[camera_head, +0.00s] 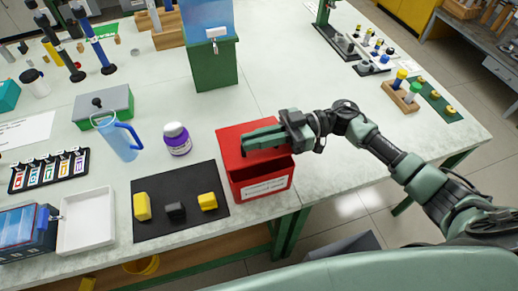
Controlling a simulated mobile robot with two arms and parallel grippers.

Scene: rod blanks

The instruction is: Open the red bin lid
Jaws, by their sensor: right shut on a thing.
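The red bin (262,187) stands near the front edge of the table, with a white label on its front. Its red lid (233,153) lies over the top, and a dark band shows between the lid and the bin's front wall. I cannot tell how far the lid is raised. My right gripper (250,141) reaches in from the right over the lid, with its fingers at the lid's top. It is shut on part of the lid; the fingers hide the held part. My left gripper is not in view.
A rod holder (400,96) stands at right.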

